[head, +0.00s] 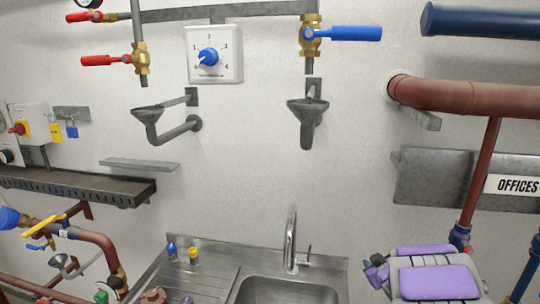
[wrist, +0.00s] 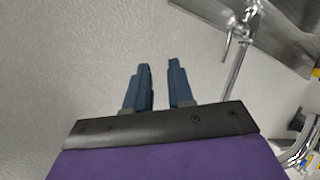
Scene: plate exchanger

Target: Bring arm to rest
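My arm, purple and grey, shows at the lower right of the head view, to the right of the sink and low in the picture. My gripper (head: 374,270) points left there, toward the tap side, and is small in that view. In the wrist view my gripper (wrist: 160,67) has two blue-grey fingers with a clear gap between them and nothing in the gap. The fingers are in front of the bare white wall, apart from the tap.
A steel sink (head: 290,290) with a tap (head: 291,240) stands at bottom centre; the tap also shows in the wrist view (wrist: 238,50). A red-brown pipe (head: 465,97) and an OFFICES sign (head: 515,185) are on the right. Drain funnels (head: 307,108) and valves are on the wall.

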